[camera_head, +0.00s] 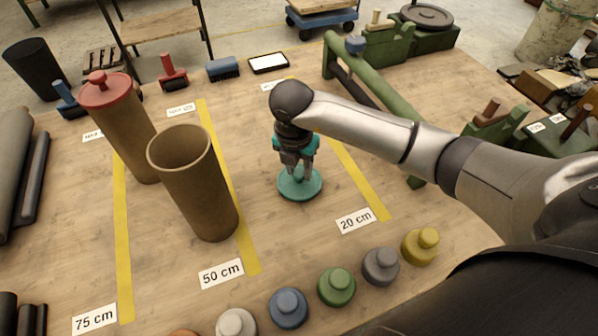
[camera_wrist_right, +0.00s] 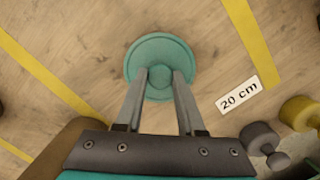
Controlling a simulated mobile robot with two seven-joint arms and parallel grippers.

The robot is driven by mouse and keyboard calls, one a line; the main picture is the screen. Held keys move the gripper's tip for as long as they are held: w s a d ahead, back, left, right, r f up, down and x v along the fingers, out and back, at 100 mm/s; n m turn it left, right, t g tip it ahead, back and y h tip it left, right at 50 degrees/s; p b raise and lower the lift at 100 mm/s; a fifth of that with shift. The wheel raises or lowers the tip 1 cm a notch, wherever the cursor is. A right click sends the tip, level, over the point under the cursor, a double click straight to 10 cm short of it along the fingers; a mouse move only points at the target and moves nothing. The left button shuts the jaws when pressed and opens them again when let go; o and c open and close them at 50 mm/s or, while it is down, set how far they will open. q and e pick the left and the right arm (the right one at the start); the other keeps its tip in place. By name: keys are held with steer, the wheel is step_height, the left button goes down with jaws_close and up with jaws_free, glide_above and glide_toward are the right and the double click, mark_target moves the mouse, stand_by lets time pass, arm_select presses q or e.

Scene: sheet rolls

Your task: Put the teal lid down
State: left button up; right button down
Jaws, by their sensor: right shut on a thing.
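The teal lid (camera_head: 300,187) is a round disc with a knob, low over or on the wooden table between the 50 cm and 20 cm yellow strips. My right gripper (camera_head: 299,174) points down and is shut on the lid's knob. In the right wrist view the lid (camera_wrist_right: 160,52) lies beyond the fingertips, and the gripper (camera_wrist_right: 159,78) has the knob between its fingers. I cannot tell whether the lid touches the table. My left gripper is not in view.
An open brown tube (camera_head: 195,185) stands left of the lid. A brown tube with a red lid (camera_head: 105,88) stands behind it. Several knobbed lids, including a green one (camera_head: 337,287), line the front edge. A green frame (camera_head: 375,85) stands behind my right arm.

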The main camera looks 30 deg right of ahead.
mark_target(296, 187)
steer(key=shift+f, duration=0.55)
steer(key=shift+f, duration=0.15)
steer(key=c, duration=0.5)
jaws_free()
steer(key=shift+r, duration=0.35)
steer(key=r, duration=0.3)
steer(key=a+r+p, duration=0.1)
steer(key=r, duration=0.3)
steer(key=s+r+p, duration=0.1)
steer(key=r, duration=0.3)
steer(key=shift+s+a+r, duration=0.1)
steer(key=shift+a+r, duration=0.05)
steer(key=shift+r, duration=0.1)
